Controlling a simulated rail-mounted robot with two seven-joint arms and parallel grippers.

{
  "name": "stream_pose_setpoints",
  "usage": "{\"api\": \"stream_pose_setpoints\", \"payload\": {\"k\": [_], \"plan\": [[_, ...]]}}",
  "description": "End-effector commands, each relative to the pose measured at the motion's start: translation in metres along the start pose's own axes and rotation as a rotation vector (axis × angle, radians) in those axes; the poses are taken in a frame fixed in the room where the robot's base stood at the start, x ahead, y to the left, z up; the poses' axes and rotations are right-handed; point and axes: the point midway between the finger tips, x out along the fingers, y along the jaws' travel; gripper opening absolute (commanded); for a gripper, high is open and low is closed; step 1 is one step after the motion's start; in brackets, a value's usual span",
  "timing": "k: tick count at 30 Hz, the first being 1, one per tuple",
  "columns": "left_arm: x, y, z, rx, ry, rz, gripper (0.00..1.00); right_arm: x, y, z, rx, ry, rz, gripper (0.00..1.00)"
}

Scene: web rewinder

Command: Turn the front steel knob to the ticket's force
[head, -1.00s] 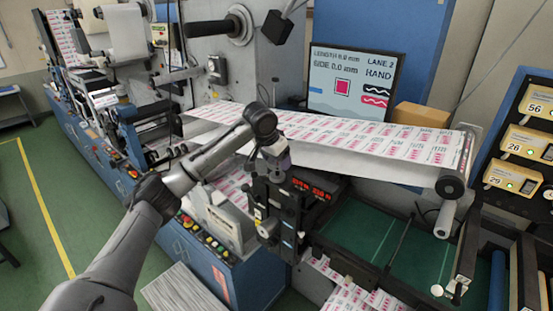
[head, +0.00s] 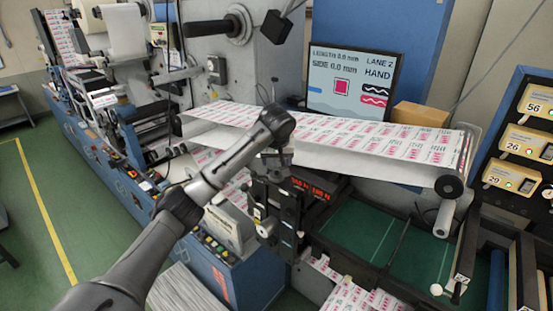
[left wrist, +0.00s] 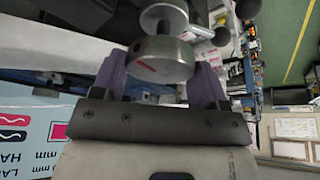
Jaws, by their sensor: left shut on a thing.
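The steel knob (left wrist: 160,60) shows in the left wrist view as a round grey disc with a red mark on its face. My left gripper (left wrist: 162,75) has its purple fingers on either side of it and is shut on it. In the head view my left gripper (head: 276,160) points down at the top of a black block (head: 280,212) and hides the knob there. A red lit display (head: 312,189) sits beside the block; its digits are too small to read surely. I cannot pick out the ticket. My right gripper is not in view.
The printed label web (head: 400,140) runs close behind my left gripper to a roller (head: 451,187). A screen (head: 352,82) stands behind it. Small steel knobs (head: 261,212) stick out of the block's left face. Numbered beige boxes (head: 524,141) are at right.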

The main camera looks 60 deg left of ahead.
Motion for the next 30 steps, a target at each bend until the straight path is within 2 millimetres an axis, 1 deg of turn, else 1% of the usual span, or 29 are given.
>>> {"api": "stream_pose_setpoints", "payload": {"k": [8, 22, 23, 30], "plan": [[-0.0007, 0.0004, 0.0001, -0.061, 0.0, -0.025, 0.43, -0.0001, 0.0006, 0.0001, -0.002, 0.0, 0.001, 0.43], [-0.0006, 0.0003, -0.0001, -0.069, 0.0, -0.028, 0.43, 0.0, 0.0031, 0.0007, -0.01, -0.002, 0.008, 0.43], [-0.0006, 0.0003, -0.0001, -0.069, 0.0, -0.028, 0.69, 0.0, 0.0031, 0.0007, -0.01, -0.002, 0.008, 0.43], [-0.0003, 0.0002, -0.0001, -0.069, 0.0, -0.029, 0.92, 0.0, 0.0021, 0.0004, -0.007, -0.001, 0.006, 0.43]]}}
